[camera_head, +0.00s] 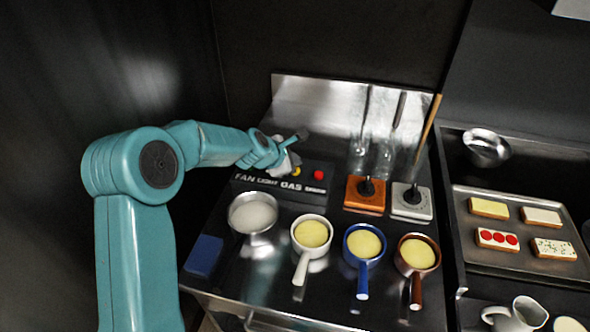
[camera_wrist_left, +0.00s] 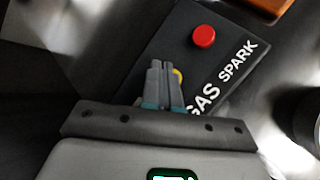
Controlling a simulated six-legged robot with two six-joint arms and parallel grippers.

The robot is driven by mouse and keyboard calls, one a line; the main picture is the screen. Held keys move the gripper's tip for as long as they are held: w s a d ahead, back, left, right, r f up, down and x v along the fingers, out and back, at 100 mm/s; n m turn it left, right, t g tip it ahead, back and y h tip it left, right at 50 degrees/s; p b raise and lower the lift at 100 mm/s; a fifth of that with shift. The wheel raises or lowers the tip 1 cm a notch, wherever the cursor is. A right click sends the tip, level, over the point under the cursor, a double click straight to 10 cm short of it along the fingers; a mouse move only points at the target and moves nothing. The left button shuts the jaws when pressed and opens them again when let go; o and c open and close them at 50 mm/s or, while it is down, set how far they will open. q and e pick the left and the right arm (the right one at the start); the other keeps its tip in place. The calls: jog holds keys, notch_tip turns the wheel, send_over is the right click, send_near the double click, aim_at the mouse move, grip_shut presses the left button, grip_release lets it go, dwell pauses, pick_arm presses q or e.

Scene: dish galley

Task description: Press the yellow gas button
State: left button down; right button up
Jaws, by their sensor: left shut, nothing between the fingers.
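The yellow gas button (camera_head: 296,173) is on a black control panel (camera_head: 262,192), above the word GAS. In the left wrist view the yellow button (camera_wrist_left: 178,75) shows as a small curved edge, mostly hidden behind my fingers. My left gripper (camera_head: 292,166) is shut and empty, its tips (camera_wrist_left: 160,66) right by the button. I cannot tell whether they touch it. A red button (camera_head: 318,174) above SPARK is to the right, clear of the gripper. My right gripper is not in view.
Several pans stand in front of the panel, including a white one (camera_head: 311,234) and a blue one (camera_head: 364,245). An orange block (camera_head: 365,207) and a white block (camera_head: 411,215) with upright tools are to the right. A tray (camera_head: 480,255) with toast lies farther right.

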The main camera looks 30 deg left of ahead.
pick_arm(q)
jog(key=shift+w, duration=0.1)
dwell(0.4)
jog(key=shift+f, duration=0.1)
jog(key=shift+f+b, duration=0.35)
jog(key=shift+d+f+b, duration=0.1)
jog(key=shift+f+b, duration=0.3)
jog(key=shift+f, duration=0.1)
dwell(0.5)
jog(key=shift+r+p, duration=0.9)
jog(key=shift+r, duration=0.05)
